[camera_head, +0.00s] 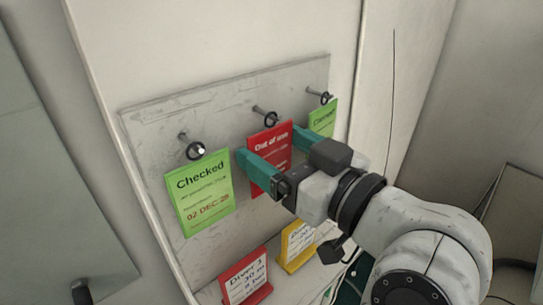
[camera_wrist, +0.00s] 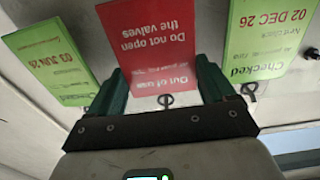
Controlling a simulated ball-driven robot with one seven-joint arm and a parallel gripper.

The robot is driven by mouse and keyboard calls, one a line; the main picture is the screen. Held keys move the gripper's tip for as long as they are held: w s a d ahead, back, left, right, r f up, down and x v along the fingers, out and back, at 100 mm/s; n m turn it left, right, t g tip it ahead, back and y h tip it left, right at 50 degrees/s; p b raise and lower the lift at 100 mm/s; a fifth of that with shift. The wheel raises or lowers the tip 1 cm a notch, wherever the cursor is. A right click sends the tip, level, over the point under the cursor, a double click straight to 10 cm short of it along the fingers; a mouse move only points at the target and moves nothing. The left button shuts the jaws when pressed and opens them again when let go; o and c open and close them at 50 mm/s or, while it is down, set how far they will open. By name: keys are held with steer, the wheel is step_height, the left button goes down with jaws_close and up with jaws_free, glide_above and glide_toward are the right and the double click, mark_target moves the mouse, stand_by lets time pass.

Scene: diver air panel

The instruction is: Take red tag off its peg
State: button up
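The red tag (camera_head: 267,143) reads "Out of use" and hangs by a ring from the middle peg (camera_head: 262,111) on the grey panel. My gripper (camera_head: 268,141) is open, with one teal finger at each side edge of the tag. In the wrist view the red tag (camera_wrist: 152,38) appears upside down between the open fingers (camera_wrist: 160,66), with space visible between them and its edges near the ring. The ring (camera_wrist: 166,100) shows close to the gripper's palm. Part of the tag's right side is hidden in the head view.
A green "Checked" tag (camera_head: 200,195) hangs left of the red one, and another green tag (camera_head: 322,119) hangs right, close to my right finger. Below stand a red sign (camera_head: 245,277) and a yellow sign (camera_head: 296,247). The grey panel (camera_head: 150,112) lies close behind the tags.

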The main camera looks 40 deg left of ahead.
steer(key=c, duration=0.5)
steer(key=shift+r, duration=0.1)
steer(key=shift+r+b, duration=0.15)
steer(key=shift+b, duration=0.2)
steer(key=s+d+b, duration=0.1)
steer(key=d+b, duration=0.2)
steer(key=d, duration=1.5)
steer(key=shift+s, duration=0.2)
steer(key=shift+r, duration=0.1)
